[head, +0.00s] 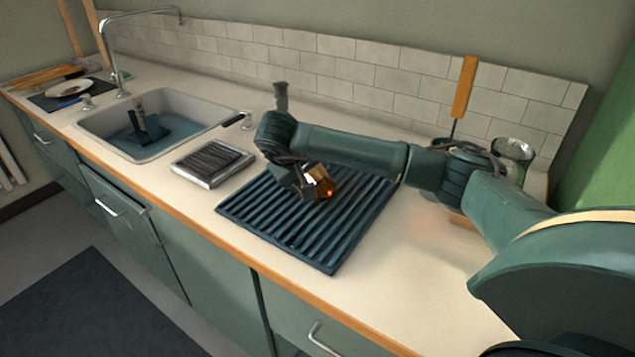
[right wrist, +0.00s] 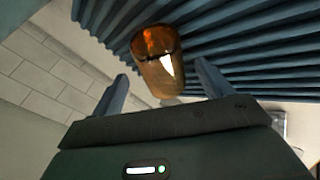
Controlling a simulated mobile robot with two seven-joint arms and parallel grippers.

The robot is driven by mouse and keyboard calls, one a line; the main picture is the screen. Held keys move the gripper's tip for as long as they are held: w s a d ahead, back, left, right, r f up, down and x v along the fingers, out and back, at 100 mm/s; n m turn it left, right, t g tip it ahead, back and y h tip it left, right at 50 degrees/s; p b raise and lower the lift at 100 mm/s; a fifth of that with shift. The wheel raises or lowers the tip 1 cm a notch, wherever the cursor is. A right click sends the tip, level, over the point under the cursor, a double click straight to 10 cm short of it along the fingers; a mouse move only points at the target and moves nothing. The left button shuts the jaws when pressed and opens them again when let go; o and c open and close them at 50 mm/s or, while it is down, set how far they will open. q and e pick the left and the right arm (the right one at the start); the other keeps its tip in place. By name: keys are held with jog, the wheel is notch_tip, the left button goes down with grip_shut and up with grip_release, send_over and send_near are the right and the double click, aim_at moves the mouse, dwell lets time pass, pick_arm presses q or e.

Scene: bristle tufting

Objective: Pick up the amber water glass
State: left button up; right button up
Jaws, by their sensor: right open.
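The amber water glass (head: 321,179) is at the dark ribbed drying mat (head: 345,232), partly hidden by my right gripper in the head view. In the right wrist view the glass (right wrist: 157,58) shows as an orange-brown tumbler against the mat's ridges (right wrist: 255,45). My right gripper (right wrist: 162,73) is open, with one finger to each side of the glass in the picture. Gaps show between both fingers and the glass. In the head view my right gripper (head: 306,190) is just above the mat, close to the glass. My left gripper is not in view.
A metal tray with a dark ribbed insert (head: 212,162) lies left of the mat. A sink (head: 92,125) with a tall faucet (head: 117,75) is farther left. A glass jar (head: 513,151) and an orange-handled tool (head: 464,88) stand behind my right arm. The front counter (head: 400,285) is clear.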

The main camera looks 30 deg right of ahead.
jog(key=x, duration=0.2)
jog(key=shift+w+d+f, duration=0.15)
jog(key=shift+f, duration=0.15)
jog(key=shift+c, duration=0.6)
jog(key=c, duration=1.1)
jog(key=shift+r, duration=0.1)
